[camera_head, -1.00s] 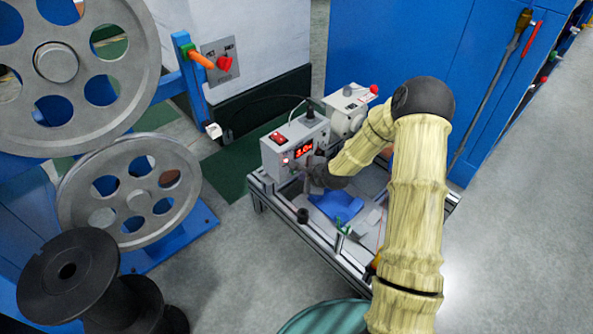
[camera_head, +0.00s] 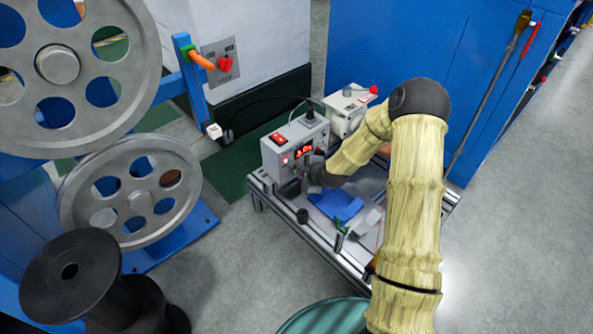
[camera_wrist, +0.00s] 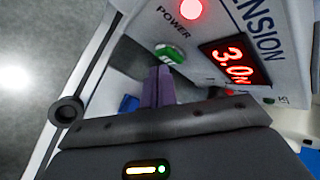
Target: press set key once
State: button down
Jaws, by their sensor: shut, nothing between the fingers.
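The grey tension control box (camera_head: 284,153) stands on the cart, with a red lit display (camera_head: 304,150) on its front. In the wrist view its panel (camera_wrist: 285,45) shows a red POWER light (camera_wrist: 190,9), a green oval control (camera_wrist: 170,53) and a display (camera_wrist: 236,62) that seems to read 3.0. My gripper (camera_wrist: 159,82) is shut and empty, its fingertips close under the green control; I cannot tell if they touch it. A small green key (camera_wrist: 268,100) sits below the display, partly hidden by my gripper; I cannot read its label. In the head view my gripper (camera_head: 309,170) is in front of the box.
A white device (camera_head: 346,112) with a red knob stands behind the box. A blue item (camera_head: 337,204) lies on the cart (camera_head: 300,226). Large grey pulleys (camera_head: 130,190) and a black spool (camera_head: 75,275) are at left. The floor at right is clear.

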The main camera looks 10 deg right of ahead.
jog(key=shift+w+a, duration=0.25)
jog(key=shift+w, duration=0.1)
dwell(0.5)
dwell(0.3)
jog(key=shift+s+d+p, duration=0.5)
jog(key=shift+s+p, duration=0.05)
jog(key=shift+s, duration=0.2)
jog(key=shift+d, duration=0.1)
jog(key=s+d, duration=0.1)
jog(key=s+p, duration=0.1)
jog(key=s+d, duration=0.1)
jog(key=s, duration=0.1)
jog(key=shift+d+p, duration=0.3)
jog(key=shift+p, duration=0.05)
dwell(0.6)
